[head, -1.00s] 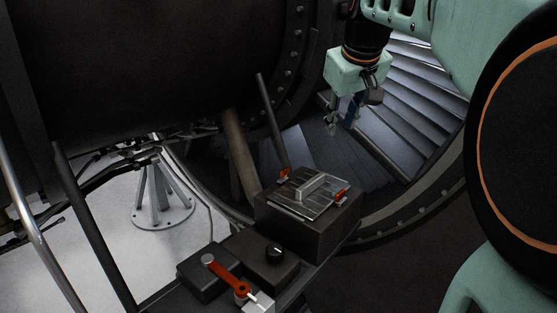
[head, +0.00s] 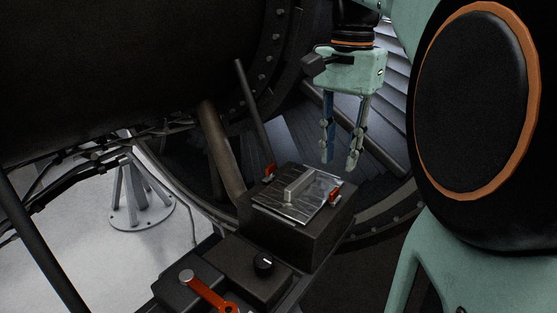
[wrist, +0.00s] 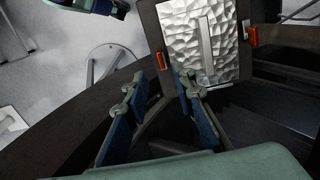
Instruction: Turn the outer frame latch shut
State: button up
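A metal panel (head: 300,192) with a raised bar handle lies on a dark box (head: 282,233). One red latch (head: 269,171) stands at its left side, and another red latch (head: 335,197) stands at its right side. The wrist view shows an orange-red latch (wrist: 161,61) on one side of the panel (wrist: 203,48) and a second latch (wrist: 251,36) on the other. I cannot tell which is the outer one or how far either is turned. My gripper (head: 339,160) points down above and behind the panel's right part. Its fingers (wrist: 158,82) are apart and empty, touching neither latch.
A slanted dark rod (head: 253,105) rises behind the panel. The large dark engine casing (head: 110,60) fills the upper left. Air above the panel is clear.

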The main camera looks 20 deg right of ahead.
aim_at(335, 190)
notch_tip(335, 190, down, 7)
jog(key=shift+f, duration=0.15)
jog(key=shift+c, duration=0.4)
grip_shut()
